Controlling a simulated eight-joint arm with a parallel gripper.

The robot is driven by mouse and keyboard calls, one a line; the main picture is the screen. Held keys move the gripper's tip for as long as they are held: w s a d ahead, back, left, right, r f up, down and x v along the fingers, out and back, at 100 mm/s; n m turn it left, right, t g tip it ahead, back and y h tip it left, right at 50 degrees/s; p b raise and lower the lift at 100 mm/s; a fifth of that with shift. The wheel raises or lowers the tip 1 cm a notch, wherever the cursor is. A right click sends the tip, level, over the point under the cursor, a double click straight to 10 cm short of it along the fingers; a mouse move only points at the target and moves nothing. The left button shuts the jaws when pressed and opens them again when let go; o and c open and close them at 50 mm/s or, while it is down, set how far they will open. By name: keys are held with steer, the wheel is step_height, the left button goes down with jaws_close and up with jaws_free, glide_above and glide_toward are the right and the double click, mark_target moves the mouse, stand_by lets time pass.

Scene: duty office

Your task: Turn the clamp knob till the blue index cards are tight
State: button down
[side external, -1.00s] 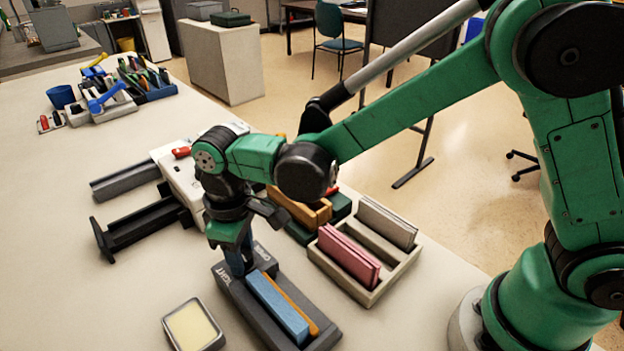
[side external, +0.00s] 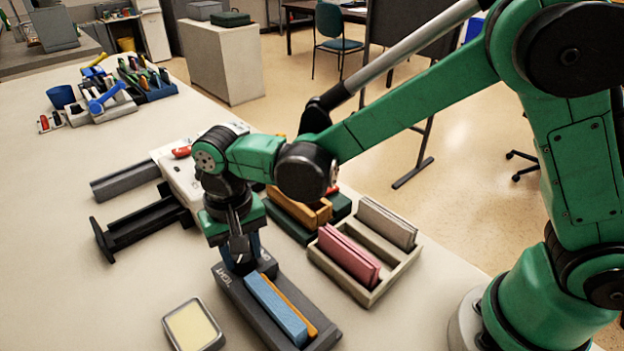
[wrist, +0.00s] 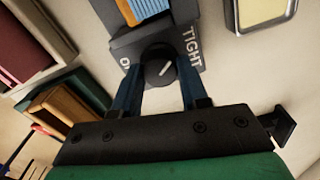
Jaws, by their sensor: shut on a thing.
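The dark grey clamp (side external: 234,290) lies on the table and holds the blue index cards (side external: 277,308) upright, with an orange strip along their right side. The cards also show at the top of the wrist view (wrist: 145,8). My gripper (side external: 242,262) points down at the clamp's far end. In the wrist view its blue fingers (wrist: 159,74) are shut on the round black clamp knob (wrist: 157,62). The knob's white mark points up and right, towards the side lettered TIGHT. The other lettering is partly hidden by a finger. I cannot tell how tight the cards are.
A tray (side external: 374,294) with pink and grey cards stands right of the clamp. A pale yellow pad in a case (side external: 194,327) lies at its left front. A black holder (side external: 140,228) and a wooden block (side external: 305,210) lie behind.

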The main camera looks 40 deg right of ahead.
steer(key=shift+m, duration=0.5)
steer(key=c, duration=0.7)
jaws_free()
steer(key=shift+r, duration=2.85)
